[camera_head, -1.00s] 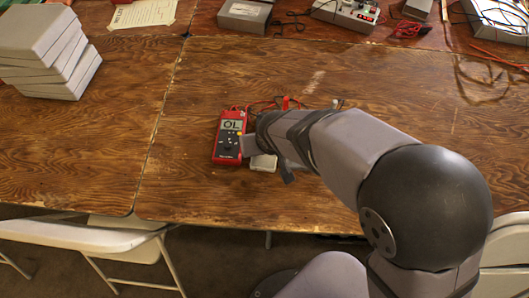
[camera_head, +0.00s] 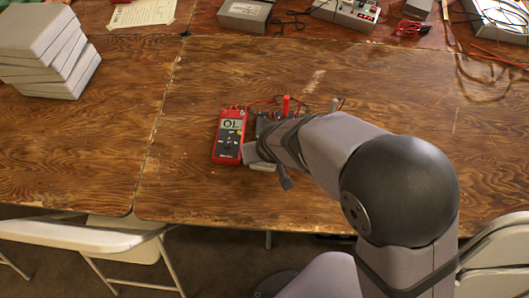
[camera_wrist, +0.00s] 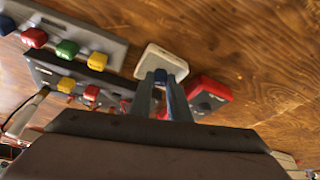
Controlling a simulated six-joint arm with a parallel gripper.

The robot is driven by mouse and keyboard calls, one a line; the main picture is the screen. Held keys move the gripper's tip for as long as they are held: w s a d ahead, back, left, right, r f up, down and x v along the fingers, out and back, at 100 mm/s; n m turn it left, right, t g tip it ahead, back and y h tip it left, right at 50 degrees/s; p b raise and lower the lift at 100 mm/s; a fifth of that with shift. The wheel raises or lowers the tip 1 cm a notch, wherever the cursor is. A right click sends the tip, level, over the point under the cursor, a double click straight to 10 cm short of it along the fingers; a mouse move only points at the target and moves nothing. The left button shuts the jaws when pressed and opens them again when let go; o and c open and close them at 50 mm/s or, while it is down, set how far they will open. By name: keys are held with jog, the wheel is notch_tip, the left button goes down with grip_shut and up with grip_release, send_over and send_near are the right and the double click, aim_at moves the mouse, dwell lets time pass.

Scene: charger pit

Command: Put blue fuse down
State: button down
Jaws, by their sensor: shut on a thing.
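My gripper (camera_wrist: 166,90) is shut on the blue fuse (camera_wrist: 161,76), which shows between the fingertips in the wrist view. The fuse is at the near edge of a small pale box (camera_wrist: 161,60); I cannot tell whether it touches the box. In the head view the gripper hides the fuse and most of the pale box (camera_head: 262,167), right beside the red multimeter (camera_head: 228,137). The multimeter also shows in the wrist view (camera_wrist: 211,97), to the right of the fingers.
A grey block with several coloured caps (camera_wrist: 80,34) and a darker block with yellow and red caps (camera_wrist: 45,72) lie left of the fingers. Wires run behind the multimeter. Stacked grey boxes (camera_head: 45,45) stand far left. The wooden table (camera_head: 90,150) between is clear.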

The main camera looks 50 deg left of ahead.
jog(key=shift+f+b, duration=0.4)
jog(key=shift+f, duration=0.05)
jog(key=c, duration=1.7)
grip_release()
jog(key=shift+o, duration=0.2)
jog(key=shift+r, duration=0.25)
jog(key=shift+r+p, duration=0.55)
jog(key=shift+p, duration=0.3)
jog(key=shift+r, duration=0.4)
jog(key=v, duration=1.1)
jog(key=shift+d, duration=0.2)
jog(key=shift+s+f, duration=0.1)
